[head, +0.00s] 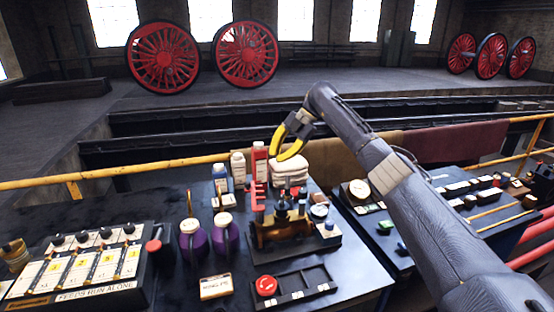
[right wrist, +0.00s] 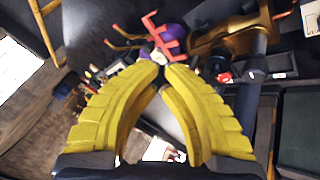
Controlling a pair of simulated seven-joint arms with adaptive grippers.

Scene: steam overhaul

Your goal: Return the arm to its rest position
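My right arm comes in from the lower right in the head view and reaches over the bench. My right gripper (head: 277,157) has curved yellow fingers and hangs above the bench, above and behind the brass fixture (head: 283,230). In the right wrist view its fingertips (right wrist: 161,69) come together, with only a sliver between them, and nothing is held. My left arm and left gripper do not show in either view.
A red rack (head: 257,185), a white stack (head: 290,170), bottles (head: 220,180) and purple oil cans (head: 193,243) stand close below the gripper. A control box (head: 75,265) is at left, a gauge (head: 359,190) at right. A yellow rail (head: 130,172) runs behind.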

